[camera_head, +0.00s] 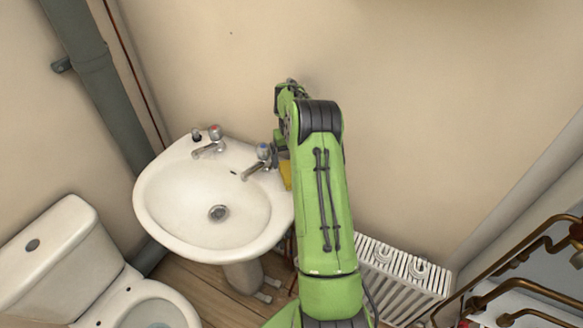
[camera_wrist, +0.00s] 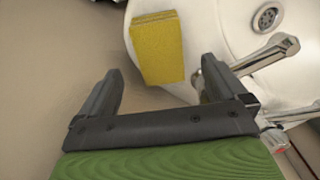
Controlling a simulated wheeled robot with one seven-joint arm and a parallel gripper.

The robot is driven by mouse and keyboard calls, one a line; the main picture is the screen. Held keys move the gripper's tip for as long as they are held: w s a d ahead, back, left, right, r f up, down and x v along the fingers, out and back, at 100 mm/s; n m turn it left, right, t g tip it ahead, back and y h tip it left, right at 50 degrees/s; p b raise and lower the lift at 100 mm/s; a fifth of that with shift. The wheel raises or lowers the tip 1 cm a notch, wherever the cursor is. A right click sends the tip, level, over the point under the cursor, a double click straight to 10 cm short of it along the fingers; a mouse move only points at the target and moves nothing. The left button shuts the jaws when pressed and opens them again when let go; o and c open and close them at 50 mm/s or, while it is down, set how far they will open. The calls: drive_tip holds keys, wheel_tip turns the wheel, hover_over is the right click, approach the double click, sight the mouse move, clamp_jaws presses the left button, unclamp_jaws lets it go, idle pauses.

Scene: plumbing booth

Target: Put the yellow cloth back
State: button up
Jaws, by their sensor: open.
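The yellow cloth (camera_wrist: 158,50) is a folded block lying on the rim of the white sink (camera_wrist: 209,32) in the wrist view. In the head view only a small part of the cloth (camera_head: 286,174) shows at the sink's right side, mostly hidden by my green arm. My gripper (camera_wrist: 160,80) is open and empty. Its two dark fingers point toward the cloth, with the cloth a little beyond and between the fingertips, apart from them. In the head view the fingers are mostly hidden behind my arm.
The sink (camera_head: 165,215) has two taps; the right tap (camera_head: 258,160) stands close to my gripper and also shows in the wrist view (camera_wrist: 268,52). A wall lies behind. A radiator (camera_head: 405,270) stands at lower right, copper pipes (camera_head: 530,250) farther right, a toilet (camera_head: 50,250) at left.

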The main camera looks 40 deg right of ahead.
drive_tip(key=a+r+n, duration=0.1)
drive_tip(key=a+r, duration=0.4)
drive_tip(key=r, duration=0.8)
drive_tip(key=s+a+r+n+t+h, duration=0.1)
drive_tip(key=s+a+r, duration=0.35)
drive_tip(key=a, duration=0.25)
drive_tip(key=s+a+r+n+t, duration=0.1)
drive_tip(key=s+a+r, duration=0.2)
drive_tip(key=a+r, duration=0.3)
drive_tip(key=s+a+n+t, duration=0.1)
drive_tip(key=s+a, duration=0.5)
drive_tip(key=s, duration=0.3)
drive_tip(key=s+a+f+n+t+y, duration=0.1)
drive_tip(key=s+a+t, duration=0.1)
drive_tip(key=s+a, duration=0.4)
drive_tip(key=s, duration=0.3)
drive_tip(key=shift+s+t+p, duration=0.25)
drive_tip(key=shift+t+p, duration=0.05)
drive_tip(key=shift+a, duration=0.15)
